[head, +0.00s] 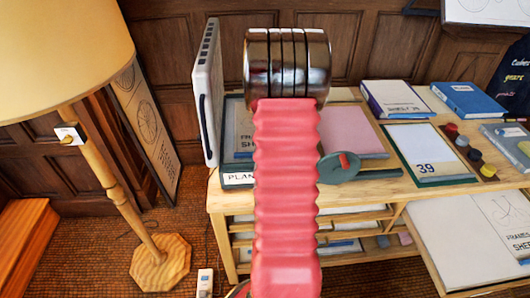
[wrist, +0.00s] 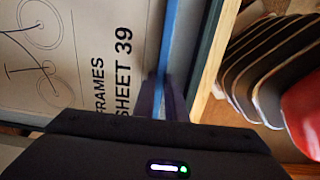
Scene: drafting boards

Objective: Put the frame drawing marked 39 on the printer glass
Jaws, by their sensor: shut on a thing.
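The frame drawing (wrist: 70,60) shows in the wrist view with a bicycle outline and the words FRAMES SHEET 39. A blue strip (wrist: 170,35) runs along its edge, and my gripper (wrist: 160,98) is shut on it. In the head view part of a grey lettered sheet (head: 243,140) shows left of my pink arm, over the dark-framed flatbed printer (head: 238,180) labelled PLAN. The printer's pale lid (head: 208,95) stands open. My arm hides the fingers and much of the printer there. I cannot tell whether the drawing touches the glass.
A green-edged board marked 39 (head: 428,150) lies on the wooden bench (head: 385,188). A pink sheet (head: 352,137), a tape dispenser-like tool (head: 345,167), two books (head: 395,99) and small coloured pots (head: 462,142) are nearby. A floor lamp (head: 125,200) stands at left.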

